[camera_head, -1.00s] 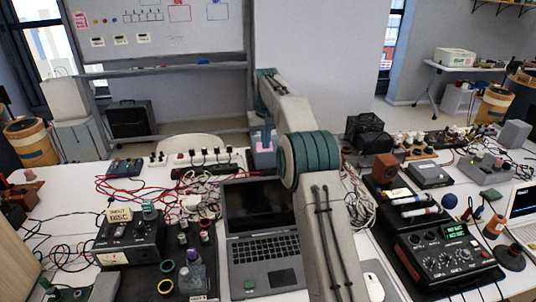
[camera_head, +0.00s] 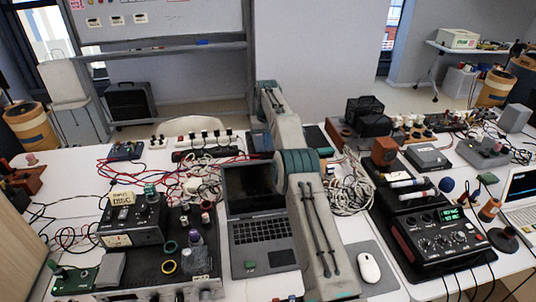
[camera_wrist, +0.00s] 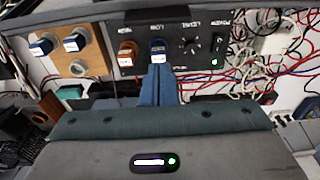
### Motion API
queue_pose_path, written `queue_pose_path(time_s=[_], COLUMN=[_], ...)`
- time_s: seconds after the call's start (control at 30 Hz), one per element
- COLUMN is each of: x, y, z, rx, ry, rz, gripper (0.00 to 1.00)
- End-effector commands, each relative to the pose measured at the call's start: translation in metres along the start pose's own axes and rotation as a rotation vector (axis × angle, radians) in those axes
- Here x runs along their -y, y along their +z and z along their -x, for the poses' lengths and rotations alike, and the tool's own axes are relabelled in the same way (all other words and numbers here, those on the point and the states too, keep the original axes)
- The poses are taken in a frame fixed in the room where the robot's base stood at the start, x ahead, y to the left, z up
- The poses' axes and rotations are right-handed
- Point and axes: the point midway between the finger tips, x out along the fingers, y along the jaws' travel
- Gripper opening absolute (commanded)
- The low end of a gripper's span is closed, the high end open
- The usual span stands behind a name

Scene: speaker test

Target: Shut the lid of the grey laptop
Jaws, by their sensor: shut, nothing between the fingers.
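The grey laptop (camera_head: 278,257) lies on the white table in the head view, with its dark-screened lid (camera_head: 246,188) standing open at the back. My arm crosses in front of the right part of the screen and keyboard. My gripper (camera_wrist: 158,62) shows in the wrist view with its blue fingers together and empty, in front of a dark panel with knobs. In the head view the fingers are hidden behind my arm. I cannot tell how far the gripper is from the lid.
A black control box (camera_head: 132,222) and small parts crowd the left of the laptop. A white mouse (camera_head: 369,267) lies on a grey pad at its right. A black instrument (camera_head: 440,238) stands farther right. Cables and a power strip (camera_head: 205,151) lie behind the lid.

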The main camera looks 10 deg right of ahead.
Motion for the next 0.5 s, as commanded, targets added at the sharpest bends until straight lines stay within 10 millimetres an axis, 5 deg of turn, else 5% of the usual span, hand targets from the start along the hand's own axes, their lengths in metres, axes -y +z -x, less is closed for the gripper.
queue_pose_path(time_s=[0.07, 0.5], x=[0.000, -0.001], y=[0.001, 0.018], z=[-0.020, -0.011], rx=[0.004, 0.000], ry=[0.000, 0.000], rz=[0.000, -0.001], gripper=[0.00, 0.00])
